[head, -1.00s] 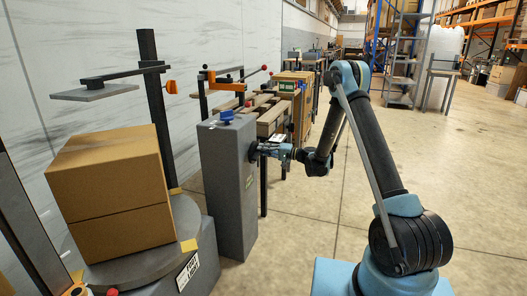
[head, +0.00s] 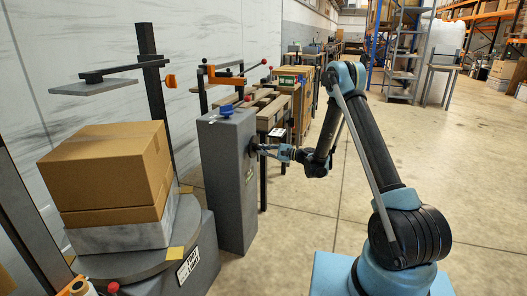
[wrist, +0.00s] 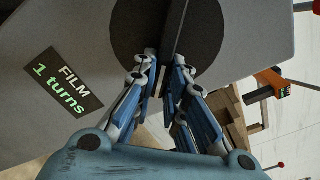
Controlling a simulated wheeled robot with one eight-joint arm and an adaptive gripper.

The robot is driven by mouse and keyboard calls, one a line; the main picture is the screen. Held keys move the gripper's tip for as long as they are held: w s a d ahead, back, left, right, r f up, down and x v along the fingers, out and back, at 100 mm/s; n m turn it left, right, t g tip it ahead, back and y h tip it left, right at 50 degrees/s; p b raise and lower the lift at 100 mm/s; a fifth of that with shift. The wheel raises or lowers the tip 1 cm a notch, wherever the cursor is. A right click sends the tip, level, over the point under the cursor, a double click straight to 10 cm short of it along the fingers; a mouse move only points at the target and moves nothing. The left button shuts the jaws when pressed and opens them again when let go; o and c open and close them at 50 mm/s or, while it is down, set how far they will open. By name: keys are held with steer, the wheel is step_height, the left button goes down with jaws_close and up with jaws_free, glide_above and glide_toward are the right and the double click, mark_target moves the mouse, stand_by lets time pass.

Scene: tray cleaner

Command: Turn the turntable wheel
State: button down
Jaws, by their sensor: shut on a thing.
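The turntable wheel is a dark disc (wrist: 130,30) with a raised bar (wrist: 178,25) across it, on the side of a grey post (head: 228,185). In the head view only a small dark part of it shows behind my gripper (head: 262,149). In the wrist view my gripper (wrist: 165,68) is shut on the bar, one finger on each side. A label beside the wheel (wrist: 63,84) reads "FILM 1 turns". The round grey turntable (head: 125,264) carries stacked cardboard boxes (head: 105,180). A pale grey film band (head: 120,238) wraps their lower part.
A dark mast (head: 155,100) with a flat plate arm (head: 95,86) stands behind the boxes. An orange-handled frame (head: 226,78) and wooden slats (head: 262,115) lie beyond the post. The floor (head: 310,225) between post and base is clear.

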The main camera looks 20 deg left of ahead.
mark_target(253, 152)
steer(key=s+m, duration=0.1)
steer(key=m, duration=0.2)
steer(key=s+m, duration=0.1)
steer(key=m, duration=0.3)
steer(key=s+f+m, duration=0.1)
steer(key=m, duration=0.3)
steer(key=shift+a+f, duration=0.1)
steer(key=shift+a, duration=0.05)
steer(key=m, duration=0.2)
steer(key=s+m, duration=0.1)
steer(key=m, duration=0.3)
steer(key=shift+s+r, duration=0.3)
steer(key=shift+r, duration=0.1)
steer(key=m, duration=0.3)
steer(key=r+m, duration=0.1)
steer(key=m, duration=0.1)
steer(key=shift+s, duration=0.4)
steer(key=shift+m, duration=0.3)
steer(key=c, duration=1.6)
jaws_free()
steer(key=shift+c, duration=0.2)
steer(key=shift+a, duration=0.1)
steer(key=shift+s+r, duration=0.1)
